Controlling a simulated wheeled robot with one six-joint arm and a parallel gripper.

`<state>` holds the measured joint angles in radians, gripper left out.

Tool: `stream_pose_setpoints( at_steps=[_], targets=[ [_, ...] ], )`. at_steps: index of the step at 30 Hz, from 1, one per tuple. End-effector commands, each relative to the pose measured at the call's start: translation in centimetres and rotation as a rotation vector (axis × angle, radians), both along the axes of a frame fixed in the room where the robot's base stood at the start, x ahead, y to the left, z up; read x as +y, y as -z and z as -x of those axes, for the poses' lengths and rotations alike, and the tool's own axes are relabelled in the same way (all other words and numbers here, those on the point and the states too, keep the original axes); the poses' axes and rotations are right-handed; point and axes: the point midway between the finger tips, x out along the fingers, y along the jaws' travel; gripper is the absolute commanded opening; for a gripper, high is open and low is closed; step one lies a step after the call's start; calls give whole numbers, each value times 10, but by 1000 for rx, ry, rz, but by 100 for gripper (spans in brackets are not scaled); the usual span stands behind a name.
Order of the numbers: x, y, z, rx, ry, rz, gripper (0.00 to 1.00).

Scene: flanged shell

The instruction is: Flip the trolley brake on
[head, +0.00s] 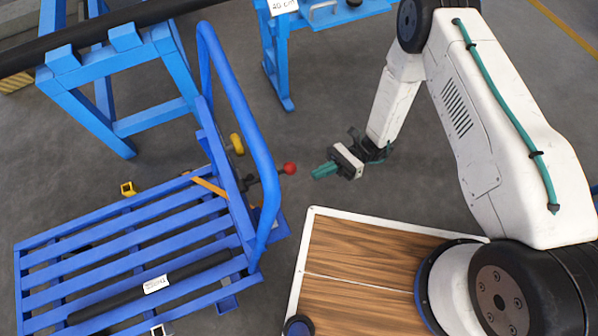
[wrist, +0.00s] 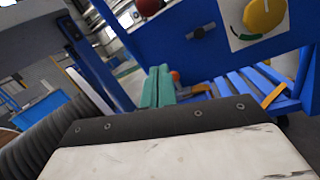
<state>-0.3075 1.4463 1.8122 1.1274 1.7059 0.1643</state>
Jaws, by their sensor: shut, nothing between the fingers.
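The blue slatted trolley (head: 130,240) stands at the left in the head view, with a tall blue push handle (head: 240,110) at its right end. A dark lever with a red ball (head: 289,168) sticks out to the right past the handle. My gripper (head: 325,170) has teal fingers, shut and empty, a short way right of the ball and apart from it. In the wrist view the fingers (wrist: 158,88) point ahead. A red ball (wrist: 175,75) shows just beside their tips, and a brownish-red ball (wrist: 148,7) at the top edge; I cannot tell which is the lever's.
A yellow knob (head: 237,144) sits behind the handle; a yellow knob on a white dial plate (wrist: 263,15) shows in the wrist view. Blue stands (head: 120,75) are behind. Grey floor between trolley and gripper is clear.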

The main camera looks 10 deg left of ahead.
Motion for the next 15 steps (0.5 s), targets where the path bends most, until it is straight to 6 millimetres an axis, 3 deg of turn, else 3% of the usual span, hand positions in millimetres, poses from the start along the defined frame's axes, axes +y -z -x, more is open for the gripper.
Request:
stream_pose_setpoints(
  at_steps=[5, 15],
  targets=[
    [12, -5, 12, 14, -3, 0, 0],
    [64, -19, 60, 12, -7, 1, 0]
  ],
)
